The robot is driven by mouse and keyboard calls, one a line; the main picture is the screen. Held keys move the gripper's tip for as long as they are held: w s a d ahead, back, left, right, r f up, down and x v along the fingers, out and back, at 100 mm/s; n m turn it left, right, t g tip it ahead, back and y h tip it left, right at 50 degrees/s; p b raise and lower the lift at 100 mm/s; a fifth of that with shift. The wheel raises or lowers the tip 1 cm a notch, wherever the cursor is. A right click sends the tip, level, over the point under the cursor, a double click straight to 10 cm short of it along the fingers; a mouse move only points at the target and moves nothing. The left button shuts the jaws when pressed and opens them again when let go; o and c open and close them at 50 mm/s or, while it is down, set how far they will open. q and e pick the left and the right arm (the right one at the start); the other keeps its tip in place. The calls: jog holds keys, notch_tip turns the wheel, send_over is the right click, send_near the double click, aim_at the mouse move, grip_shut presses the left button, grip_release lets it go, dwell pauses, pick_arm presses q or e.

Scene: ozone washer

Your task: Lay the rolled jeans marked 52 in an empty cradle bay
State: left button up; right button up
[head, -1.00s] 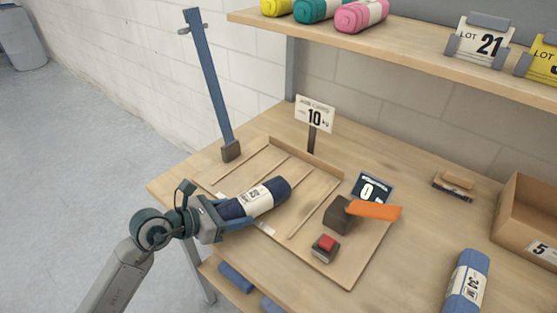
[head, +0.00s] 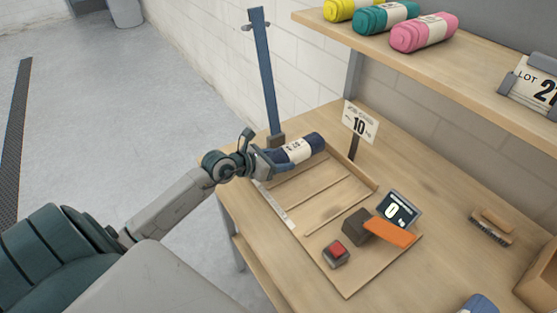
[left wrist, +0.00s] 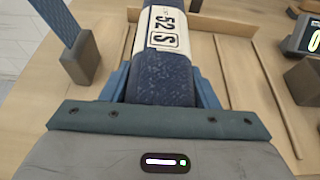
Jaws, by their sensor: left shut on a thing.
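The dark blue rolled jeans (head: 298,150) have a white band, which reads 52 S in the left wrist view (left wrist: 166,40). My left gripper (head: 272,160) is shut on the near end of the roll. The roll points away from the gripper, over the far-left side of the wooden cradle (head: 312,200), close to the blue post. I cannot tell whether it touches the cradle floor. The bays between the thin divider strips nearer the front look empty. My right gripper is not in view.
A blue post (head: 265,75) stands by the cradle's back left corner. A 10 kg sign (head: 360,123) stands behind. A display reading 0 (head: 397,209), a dark block with an orange bar (head: 390,232) and a red button (head: 336,252) sit at the right. A brush (head: 492,227) lies farther right.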

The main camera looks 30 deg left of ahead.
pick_arm(q)
jog(key=shift+w+a+f, duration=0.1)
jog(key=shift+w+a, duration=0.55)
jog(key=shift+a, duration=0.05)
jog(key=shift+a+f, duration=0.1)
jog(key=shift+f, duration=0.25)
notch_tip(320, 180, down, 2)
jog(key=shift+f+p, duration=0.1)
jog(key=shift+p, duration=0.45)
jog(key=shift+f, duration=0.5)
jog(key=o, duration=1.1)
jog(key=shift+o, duration=0.6)
jog(key=shift+s+a+r, duration=0.2)
jog(key=shift+s+r, duration=0.05)
jog(key=shift+s, duration=0.25)
jog(key=v, duration=0.9)
jog(key=shift+s+a+r+p, duration=0.1)
jog(key=shift+s+r+p, duration=0.1)
jog(key=shift+p, duration=0.1)
jog(key=shift+s+a+r+p, duration=0.2)
jog(key=shift+s+r+p, duration=0.1)
jog(key=shift+s, duration=0.3)
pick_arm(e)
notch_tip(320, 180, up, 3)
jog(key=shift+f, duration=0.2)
